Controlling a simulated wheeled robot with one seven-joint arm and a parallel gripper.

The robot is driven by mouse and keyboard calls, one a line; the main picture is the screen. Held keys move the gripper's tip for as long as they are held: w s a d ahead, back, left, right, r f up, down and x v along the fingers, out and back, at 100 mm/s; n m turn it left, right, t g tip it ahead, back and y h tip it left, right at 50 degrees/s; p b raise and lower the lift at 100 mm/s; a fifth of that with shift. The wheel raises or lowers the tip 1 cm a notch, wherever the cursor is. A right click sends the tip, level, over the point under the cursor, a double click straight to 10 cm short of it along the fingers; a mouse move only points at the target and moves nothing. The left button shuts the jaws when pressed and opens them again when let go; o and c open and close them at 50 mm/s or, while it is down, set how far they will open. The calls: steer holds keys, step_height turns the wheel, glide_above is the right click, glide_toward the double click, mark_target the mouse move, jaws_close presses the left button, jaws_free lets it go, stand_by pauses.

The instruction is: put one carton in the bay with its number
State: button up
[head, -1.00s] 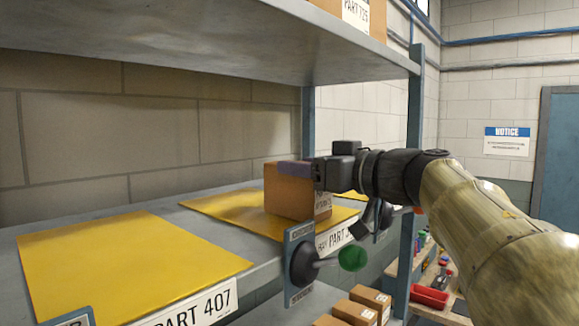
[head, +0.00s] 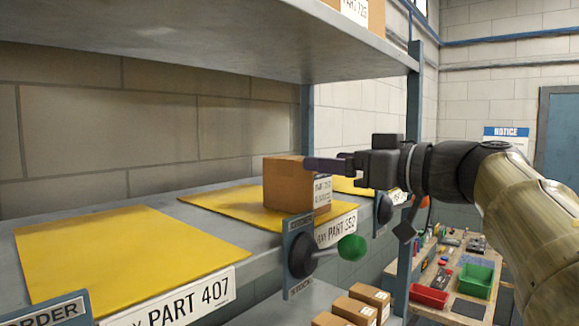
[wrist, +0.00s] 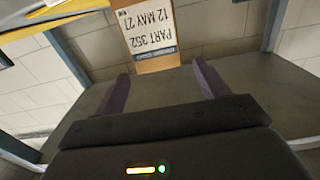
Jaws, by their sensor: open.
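A brown carton (head: 288,184) stands upright on the yellow mat of a shelf bay (head: 225,203). The bay's front label (head: 337,230) appears to read PART 352.
An empty yellow bay labelled PART 407 (head: 184,300) lies at left. A lever with a green knob (head: 351,247) sticks out from the shelf edge. An upper shelf (head: 230,40) hangs overhead. Several cartons (head: 356,306) sit lower down; a workbench with bins (head: 429,296) stands at right.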

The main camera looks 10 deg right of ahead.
steer(key=b+v, duration=0.1)
steer(key=v, duration=0.4)
steer(key=shift+s+d, duration=0.2)
steer(key=shift+s, duration=0.05)
stand_by(0.3)
